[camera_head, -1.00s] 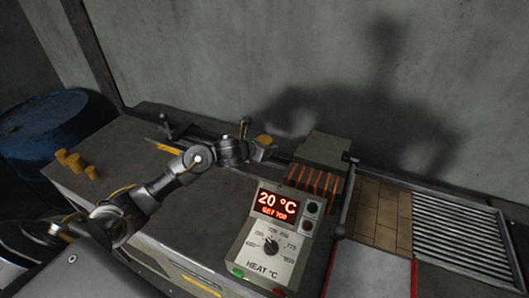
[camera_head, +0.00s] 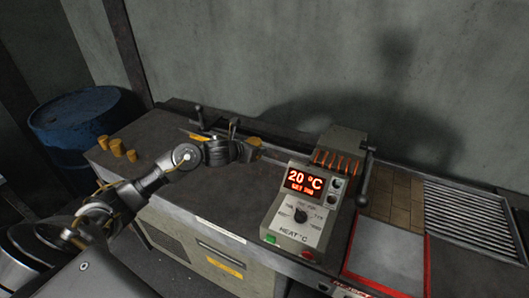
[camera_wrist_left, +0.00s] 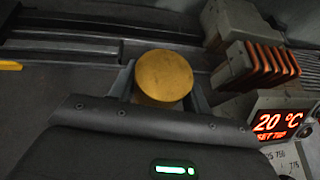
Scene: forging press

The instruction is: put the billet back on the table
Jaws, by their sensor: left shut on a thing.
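A brass-coloured round billet (camera_wrist_left: 163,77) sits between the two fingers of my left gripper in the left wrist view. My left gripper (camera_head: 250,146) is shut on this billet, whose top (camera_head: 254,141) also shows in the head view, above the back part of the table (camera_head: 180,178). I cannot tell whether the billet touches the surface below it. Several similar billets (camera_head: 117,148) stand at the left end of the table. My right gripper is not in view.
The heater (camera_head: 335,160) with orange coils and its control box (camera_head: 303,205), reading 20 °C, stand right of the gripper. A tiled area, a slatted grate (camera_head: 465,215) and a red-edged plate (camera_head: 388,255) lie farther right. A blue barrel (camera_head: 80,118) stands left. The table's middle is clear.

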